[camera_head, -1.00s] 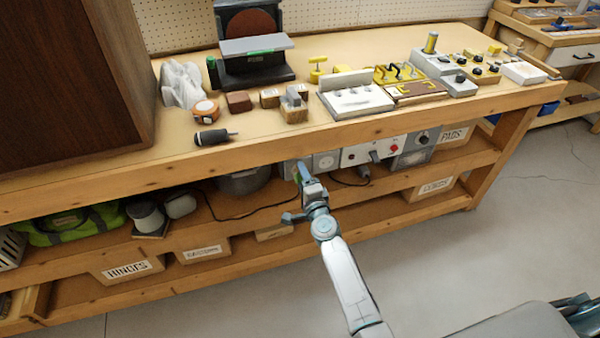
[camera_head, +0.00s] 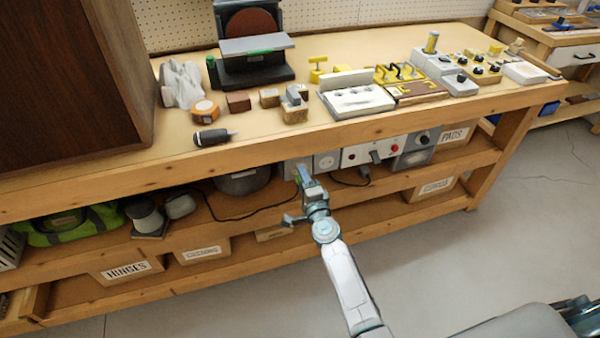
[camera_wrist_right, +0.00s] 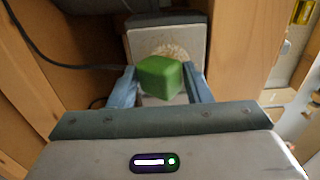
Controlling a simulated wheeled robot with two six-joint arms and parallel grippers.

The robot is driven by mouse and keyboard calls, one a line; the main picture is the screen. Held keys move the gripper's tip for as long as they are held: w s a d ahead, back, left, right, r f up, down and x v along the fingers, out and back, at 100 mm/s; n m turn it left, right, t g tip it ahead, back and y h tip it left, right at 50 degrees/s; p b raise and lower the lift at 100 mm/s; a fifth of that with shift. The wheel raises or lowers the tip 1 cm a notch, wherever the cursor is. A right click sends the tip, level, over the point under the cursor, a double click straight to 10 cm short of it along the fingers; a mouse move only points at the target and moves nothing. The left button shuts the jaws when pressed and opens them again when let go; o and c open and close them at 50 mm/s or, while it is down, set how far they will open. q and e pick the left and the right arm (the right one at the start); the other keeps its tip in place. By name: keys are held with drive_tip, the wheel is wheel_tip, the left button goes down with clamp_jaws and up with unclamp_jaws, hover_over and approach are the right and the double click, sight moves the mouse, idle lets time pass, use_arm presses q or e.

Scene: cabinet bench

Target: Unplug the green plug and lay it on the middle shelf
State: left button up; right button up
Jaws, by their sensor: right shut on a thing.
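My right gripper (camera_head: 303,174) reaches under the benchtop to a grey socket box (camera_head: 290,168). In the right wrist view its two fingers (camera_wrist_right: 160,86) are shut on the sides of the green plug (camera_wrist_right: 160,77). The plug is a small green block in front of the box's round, pale socket face (camera_wrist_right: 168,50). I cannot tell whether it still sits in the socket or stands just off it. In the head view the gripper mostly hides the plug. The middle shelf (camera_head: 90,254) runs below the benchtop. My left gripper is not in view.
A dark cable (camera_head: 245,215) lies on the middle shelf beside a dark round pot (camera_head: 243,182). A switch panel (camera_head: 372,152) is right of the socket. Labelled bins (camera_head: 128,270) sit below.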

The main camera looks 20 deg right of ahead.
drive_tip(key=shift+s+d, duration=0.1)
drive_tip(key=shift+s, duration=2.7)
